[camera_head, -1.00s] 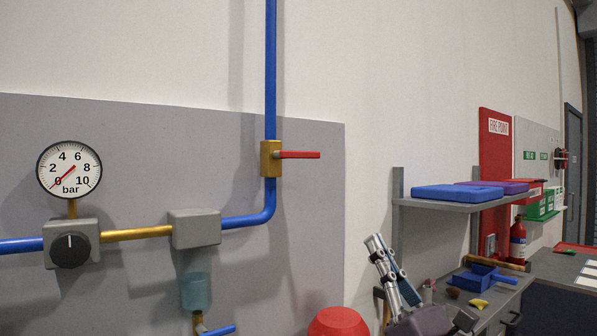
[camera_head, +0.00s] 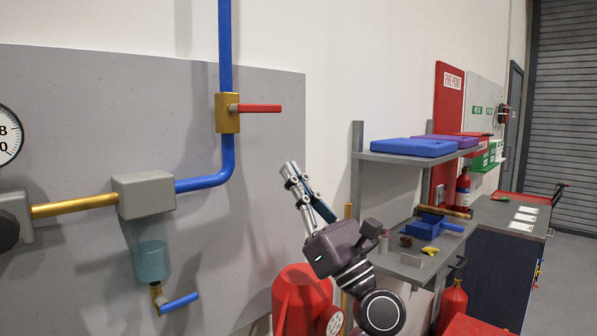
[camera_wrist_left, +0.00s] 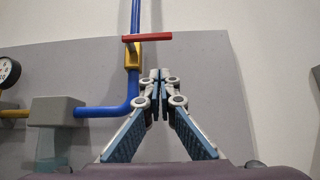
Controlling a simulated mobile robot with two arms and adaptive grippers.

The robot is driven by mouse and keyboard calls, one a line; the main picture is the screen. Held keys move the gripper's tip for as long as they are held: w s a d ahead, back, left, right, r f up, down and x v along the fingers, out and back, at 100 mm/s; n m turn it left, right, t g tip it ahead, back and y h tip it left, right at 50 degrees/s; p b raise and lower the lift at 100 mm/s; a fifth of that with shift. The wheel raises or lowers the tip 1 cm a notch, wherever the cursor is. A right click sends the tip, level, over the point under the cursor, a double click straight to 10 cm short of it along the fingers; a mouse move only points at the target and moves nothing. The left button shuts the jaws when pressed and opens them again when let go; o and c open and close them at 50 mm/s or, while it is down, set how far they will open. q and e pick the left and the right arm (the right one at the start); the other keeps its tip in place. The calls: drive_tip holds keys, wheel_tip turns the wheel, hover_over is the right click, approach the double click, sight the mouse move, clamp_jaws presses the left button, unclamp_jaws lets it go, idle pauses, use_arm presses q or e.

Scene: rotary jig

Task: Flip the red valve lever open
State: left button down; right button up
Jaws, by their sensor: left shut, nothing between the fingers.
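The red valve lever (camera_head: 258,108) sticks out horizontally to the right from the brass valve body (camera_head: 228,113), which sits on the vertical blue pipe (camera_head: 225,45). In the left wrist view the red lever (camera_wrist_left: 147,38) lies above my fingertips, across the top of the valve body (camera_wrist_left: 133,55). My left gripper (camera_head: 289,170) is below and to the right of the lever, apart from it, pointing up and left. It is shut and empty; its fingertips meet in the left wrist view (camera_wrist_left: 160,76). My right gripper is not in view.
A grey backboard (camera_head: 90,85) carries the pipes, a grey box (camera_head: 144,195) and a clear bowl (camera_head: 151,262). A red tank (camera_head: 290,285) stands below my left gripper. The space between gripper and lever looks clear.

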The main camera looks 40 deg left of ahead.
sight(261, 108)
use_arm(q)
drive_tip(key=a+r+p, duration=0.4)
drive_tip(key=r+p, duration=0.1)
drive_tip(key=r, duration=0.3)
drive_tip(key=shift+w+r, duration=0.15)
drive_tip(key=shift+a, duration=0.1)
